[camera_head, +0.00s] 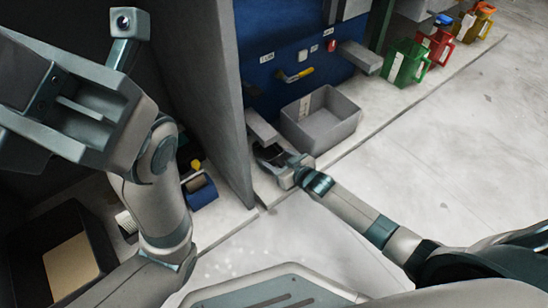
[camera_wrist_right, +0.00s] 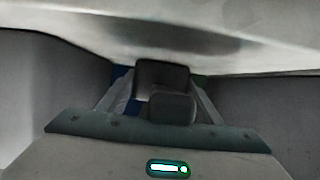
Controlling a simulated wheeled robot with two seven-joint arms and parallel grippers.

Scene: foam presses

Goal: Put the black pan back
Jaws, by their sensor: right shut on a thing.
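My right gripper (camera_head: 272,154) reaches down beside the end of the blue-backed bay and under a grey ledge. In the right wrist view its pale fingers are closed around a dark, blocky piece (camera_wrist_right: 165,78), which I take to be part of the black pan. In the head view only a dark patch (camera_head: 266,152) shows at the fingertips; the rest of the pan is hidden, and I cannot tell whether it touches anything. My left gripper (camera_head: 70,105) is raised at the left, large and close to the camera, its fingers not clearly shown.
A grey open bin (camera_head: 320,118) stands just right of the right gripper. A tall grey partition (camera_head: 205,90) rises to its left. Green (camera_head: 405,62) and red (camera_head: 437,45) containers stand farther right. The floor at right is clear.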

